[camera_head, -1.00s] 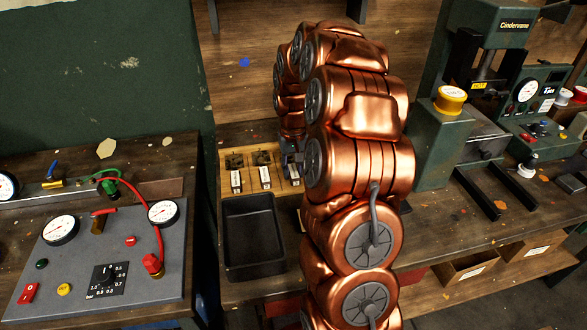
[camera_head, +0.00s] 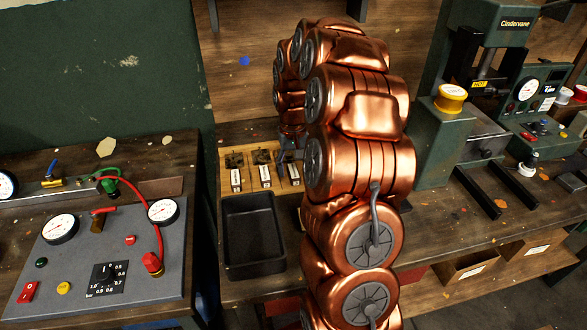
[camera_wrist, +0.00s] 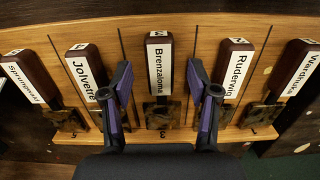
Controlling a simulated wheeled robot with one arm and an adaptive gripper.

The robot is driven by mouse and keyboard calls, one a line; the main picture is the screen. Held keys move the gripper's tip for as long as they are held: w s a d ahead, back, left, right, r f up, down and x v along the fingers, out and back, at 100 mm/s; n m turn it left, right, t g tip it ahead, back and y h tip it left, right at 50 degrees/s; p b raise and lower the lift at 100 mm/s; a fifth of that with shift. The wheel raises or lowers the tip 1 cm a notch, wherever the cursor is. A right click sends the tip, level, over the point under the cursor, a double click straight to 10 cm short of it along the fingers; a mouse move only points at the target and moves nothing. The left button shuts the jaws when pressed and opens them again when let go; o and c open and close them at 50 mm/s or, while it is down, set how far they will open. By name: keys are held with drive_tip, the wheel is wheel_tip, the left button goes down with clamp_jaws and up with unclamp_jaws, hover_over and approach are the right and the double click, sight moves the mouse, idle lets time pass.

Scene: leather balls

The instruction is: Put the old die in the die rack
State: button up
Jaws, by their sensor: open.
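The wooden die rack (camera_head: 279,187) stands on the bench, and its board fills the wrist view (camera_wrist: 210,38). It holds several dark dies with white name labels. The Brenzaloma die (camera_wrist: 158,70) is in the middle of the wrist view, upright in its place. The Jolvette die (camera_wrist: 86,70) is left of it and the Ruderwig die (camera_wrist: 233,72) right. My gripper (camera_wrist: 159,72) is open, its purple-sided fingers on either side of the Brenzaloma die in the picture, apart from it. In the head view my arm mostly hides the gripper. I cannot tell which die is the old one.
A black tray (camera_head: 227,240) stands just in front of the rack. A green press (camera_head: 428,150) with a HOT sign and a yellow-topped roll stands to the right. A gauge panel (camera_head: 120,225) with a red hose is on the left bench.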

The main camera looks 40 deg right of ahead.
sight(293, 169)
wheel_tip(293, 169, up, 10)
drive_tip(key=s+a+r+n, duration=0.2)
drive_tip(key=s+a+r, duration=0.15)
drive_tip(key=a, duration=0.55)
drive_tip(key=s+a+f+n, duration=0.1)
drive_tip(key=s+a, duration=0.3)
drive_tip(key=s, duration=0.4)
drive_tip(key=s+a+f+n, duration=0.1)
drive_tip(key=s+a+f, duration=0.1)
drive_tip(key=s+a, duration=0.3)
drive_tip(key=s+a+f+n+g, duration=0.1)
drive_tip(key=s+a, duration=0.4)
drive_tip(key=s, duration=0.8)
drive_tip(key=shift+a+f, duration=0.25)
drive_tip(key=shift+f, duration=0.6)
drive_tip(key=shift+s, duration=0.1)
